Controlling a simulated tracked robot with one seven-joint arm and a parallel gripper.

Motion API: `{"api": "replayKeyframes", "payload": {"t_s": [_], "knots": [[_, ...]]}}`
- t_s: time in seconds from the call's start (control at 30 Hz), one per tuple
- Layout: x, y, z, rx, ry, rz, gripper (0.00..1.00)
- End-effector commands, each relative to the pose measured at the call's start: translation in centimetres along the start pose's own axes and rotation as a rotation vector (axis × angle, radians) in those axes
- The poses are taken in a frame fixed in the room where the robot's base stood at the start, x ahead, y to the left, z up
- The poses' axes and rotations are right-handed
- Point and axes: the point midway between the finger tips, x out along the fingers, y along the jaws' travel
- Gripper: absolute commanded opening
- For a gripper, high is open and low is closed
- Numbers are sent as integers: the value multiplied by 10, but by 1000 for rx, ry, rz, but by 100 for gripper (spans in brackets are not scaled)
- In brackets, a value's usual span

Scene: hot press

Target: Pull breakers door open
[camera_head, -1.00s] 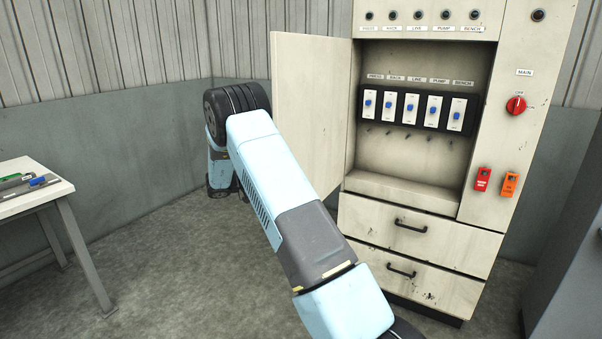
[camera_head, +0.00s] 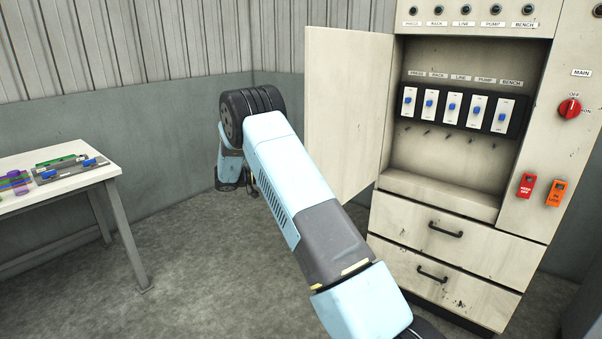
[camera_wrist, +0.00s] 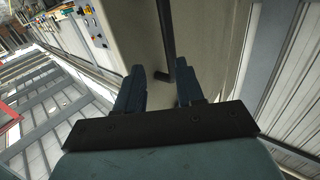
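The breakers door (camera_head: 345,115) is a cream panel hinged on the left side of the cabinet. It stands swung wide open to the left, its inner face toward the head camera. The breakers (camera_head: 453,108), a row of white switches with blue levers, are exposed in the recess. My arm's far end is left of the door; the gripper is hard to make out there. In the wrist view my gripper (camera_wrist: 160,92) has its two dark fingers apart with nothing between them. A dark bar (camera_wrist: 166,40) lies beyond the fingertips; I cannot tell whether it is the door's handle.
Two drawers (camera_head: 440,235) with black handles are below the recess. A white table (camera_head: 85,177) with coloured items stands at left. Grey floor (camera_head: 200,270) is clear between table and cabinet.

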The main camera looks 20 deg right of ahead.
Motion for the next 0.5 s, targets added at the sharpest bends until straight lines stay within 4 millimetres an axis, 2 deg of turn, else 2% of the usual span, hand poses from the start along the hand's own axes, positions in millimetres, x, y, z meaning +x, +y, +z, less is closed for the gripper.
{"api": "replayKeyframes", "payload": {"t_s": [0.1,0.2,0.33,0.5], "knots": [[-25,-1,1,-1,-1,-6,38],[-41,-1,1,0,-1,-8,38],[-56,-2,1,0,1,-10,38],[-65,-2,1,-1,0,-9,38]]}}
